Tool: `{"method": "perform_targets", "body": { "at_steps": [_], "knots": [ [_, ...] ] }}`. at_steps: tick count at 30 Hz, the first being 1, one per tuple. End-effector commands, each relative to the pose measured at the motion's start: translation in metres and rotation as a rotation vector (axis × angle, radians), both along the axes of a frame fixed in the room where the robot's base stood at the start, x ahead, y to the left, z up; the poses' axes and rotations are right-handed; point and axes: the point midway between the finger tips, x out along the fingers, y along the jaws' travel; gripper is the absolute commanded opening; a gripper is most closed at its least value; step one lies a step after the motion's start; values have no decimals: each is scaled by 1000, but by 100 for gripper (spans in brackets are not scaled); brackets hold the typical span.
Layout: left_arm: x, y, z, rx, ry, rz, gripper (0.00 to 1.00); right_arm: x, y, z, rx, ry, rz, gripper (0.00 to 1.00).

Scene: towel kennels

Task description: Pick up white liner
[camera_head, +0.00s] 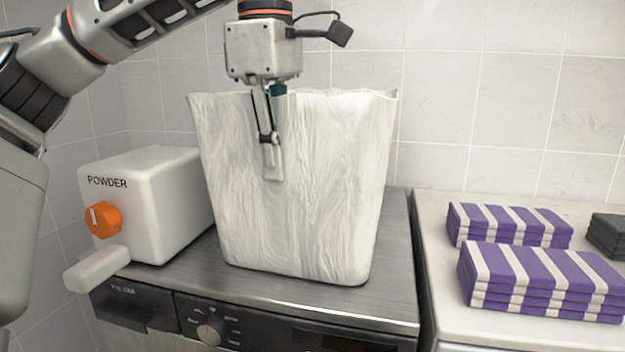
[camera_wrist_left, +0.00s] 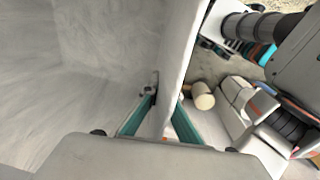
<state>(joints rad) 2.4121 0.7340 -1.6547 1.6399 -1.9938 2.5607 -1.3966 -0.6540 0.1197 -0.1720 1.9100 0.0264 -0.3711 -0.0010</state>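The white liner (camera_head: 325,190), a tall open-topped piece with a wrinkled surface, stands upright on the grey washing machine (camera_head: 400,270). My left gripper (camera_head: 272,160) points down over its near rim, with one finger in front of the wall and the other hidden behind it. In the left wrist view the liner's wall (camera_wrist_left: 176,70) runs between the teal fingers of my left gripper (camera_wrist_left: 165,108). Both fingers appear to press on the wall, so the gripper looks shut on it. The liner's inside shows at left there. My right gripper is in neither view.
A white powder dispenser (camera_head: 150,200) with an orange knob (camera_head: 102,219) stands left of the liner. Purple-and-white folded towels (camera_head: 540,280) lie stacked on the pale surface (camera_head: 440,240) at right, with a dark towel (camera_head: 608,232) beyond. A tiled wall is behind.

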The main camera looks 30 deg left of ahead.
Motion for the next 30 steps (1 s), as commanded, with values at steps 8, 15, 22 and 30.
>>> {"method": "perform_targets", "body": {
  "at_steps": [8, 15, 22, 30],
  "knots": [
    [0, 0, 0, 0, -1, 0, 0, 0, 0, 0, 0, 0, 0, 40],
    [0, 0, 11, 1, -3, 0, 0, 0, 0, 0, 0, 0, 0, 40],
    [0, -1, 47, 1, -6, 3, 0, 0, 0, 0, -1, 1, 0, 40],
    [0, -1, 89, 2, -2, 2, 0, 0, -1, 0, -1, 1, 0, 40]
  ]
}}
